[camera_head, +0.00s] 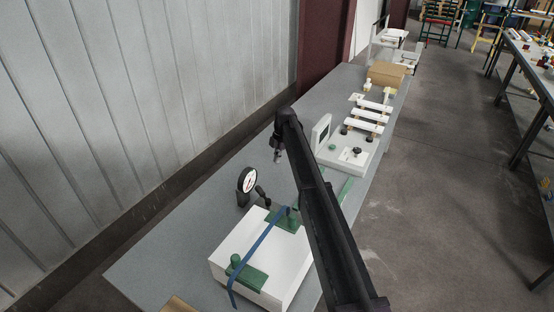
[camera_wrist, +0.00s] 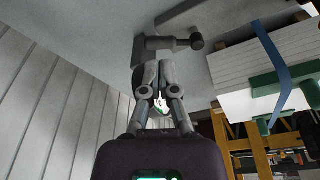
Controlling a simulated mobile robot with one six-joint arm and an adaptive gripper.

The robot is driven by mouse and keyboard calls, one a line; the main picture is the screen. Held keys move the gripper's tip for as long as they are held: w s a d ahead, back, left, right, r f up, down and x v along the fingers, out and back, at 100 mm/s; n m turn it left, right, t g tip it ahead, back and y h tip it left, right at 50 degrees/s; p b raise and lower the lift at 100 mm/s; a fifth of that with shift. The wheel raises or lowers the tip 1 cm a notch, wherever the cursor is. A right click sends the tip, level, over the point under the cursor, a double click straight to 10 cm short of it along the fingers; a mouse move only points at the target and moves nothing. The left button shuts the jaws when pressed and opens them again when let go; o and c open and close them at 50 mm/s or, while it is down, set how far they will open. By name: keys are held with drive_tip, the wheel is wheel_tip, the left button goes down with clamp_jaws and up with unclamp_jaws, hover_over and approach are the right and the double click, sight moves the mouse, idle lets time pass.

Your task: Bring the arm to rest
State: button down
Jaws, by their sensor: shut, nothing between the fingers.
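My gripper (camera_head: 278,156) hangs at the end of my dark arm in the head view, above the grey bench and apart from the things on it. It is shut and empty. In the wrist view the fingers of my gripper (camera_wrist: 160,68) point up the picture, with nothing held between them. My arm reaches from the lower right of the head view up to the middle and hides part of the bench.
A white block (camera_head: 238,242) with green clamps and a blue strap (camera_head: 262,245) stands below my gripper. A white device (camera_head: 345,155) and several white bars lie farther along the bench (camera_head: 160,250). A corrugated wall (camera_head: 150,90) runs left.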

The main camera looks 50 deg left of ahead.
drive_tip(key=shift+d, duration=0.1)
idle(0.5)
drive_tip(key=w+d+f+m+b, duration=0.1)
drive_tip(key=w+d+m, duration=0.3)
drive_tip(key=d, duration=1.1)
drive_tip(key=w+d+f+m+t, duration=0.15)
drive_tip(key=d+m, duration=0.45)
drive_tip(key=d, duration=0.9)
drive_tip(key=w+d+m+b, duration=0.1)
drive_tip(key=w+d+m, duration=0.35)
drive_tip(key=d, duration=1.05)
drive_tip(key=s+d+m, duration=0.6)
drive_tip(key=d, duration=0.7)
drive_tip(key=s+d+f+m+b, duration=0.1)
drive_tip(key=s+d+m, duration=0.5)
drive_tip(key=d, duration=0.7)
drive_tip(key=s+d+f+m+b, duration=0.1)
drive_tip(key=s+d+m, duration=0.5)
drive_tip(key=d, duration=0.8)
drive_tip(key=shift+m+t, duration=0.45)
drive_tip(key=shift+m, duration=0.1)
drive_tip(key=shift+a, duration=0.1)
